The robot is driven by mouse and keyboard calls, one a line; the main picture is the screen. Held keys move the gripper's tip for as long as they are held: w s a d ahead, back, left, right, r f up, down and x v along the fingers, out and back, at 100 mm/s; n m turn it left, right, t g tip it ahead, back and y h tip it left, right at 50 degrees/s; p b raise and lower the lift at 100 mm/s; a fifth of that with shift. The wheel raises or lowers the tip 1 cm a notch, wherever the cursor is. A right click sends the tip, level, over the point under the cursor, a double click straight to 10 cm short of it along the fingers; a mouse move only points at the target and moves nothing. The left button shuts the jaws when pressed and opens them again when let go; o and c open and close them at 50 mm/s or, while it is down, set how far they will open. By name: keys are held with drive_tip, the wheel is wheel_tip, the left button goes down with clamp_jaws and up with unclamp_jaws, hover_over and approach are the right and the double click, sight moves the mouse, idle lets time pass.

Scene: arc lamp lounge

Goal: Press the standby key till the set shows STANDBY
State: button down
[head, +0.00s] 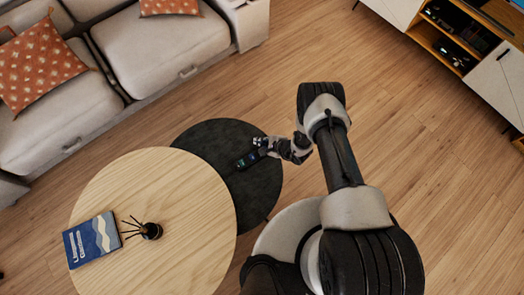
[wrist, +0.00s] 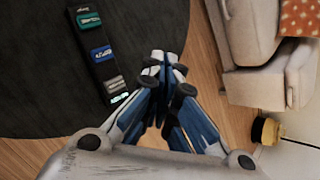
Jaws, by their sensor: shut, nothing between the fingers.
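A dark, slim remote-like handset (head: 248,159) lies on the black round table (head: 212,137). In the wrist view the handset (wrist: 101,52) shows teal, blue and grey keys in a row, with a pale lit-looking patch at its near end. The key labels are too small to read. My gripper (head: 262,146) is shut and empty, close to the handset. In the wrist view my gripper's fingertips (wrist: 160,70) appear to the right of the handset, apart from it in the picture. Their height above the table is unclear. No STANDBY reading is legible.
A pale wooden round table (head: 170,220) overlaps the black one, carrying a blue book (head: 91,240) and a reed diffuser (head: 150,231). A grey sofa (head: 160,50) stands at upper left. A media cabinet (head: 450,55) is at upper right. Wooden floor between is clear.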

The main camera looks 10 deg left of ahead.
drive_tip(key=shift+f+b, duration=3.7)
drive_tip(key=shift+f, duration=0.7)
drive_tip(key=shift+f+b, duration=0.4)
drive_tip(key=shift+b, duration=0.05)
drive_tip(key=shift+f+b, duration=0.3)
drive_tip(key=shift+f, duration=0.5)
drive_tip(key=shift+r+p, duration=1.1)
drive_tip(key=shift+r, duration=0.15)
drive_tip(key=shift+r+p, duration=2.05)
drive_tip(key=shift+r, duration=0.45)
drive_tip(key=shift+r, duration=0.1)
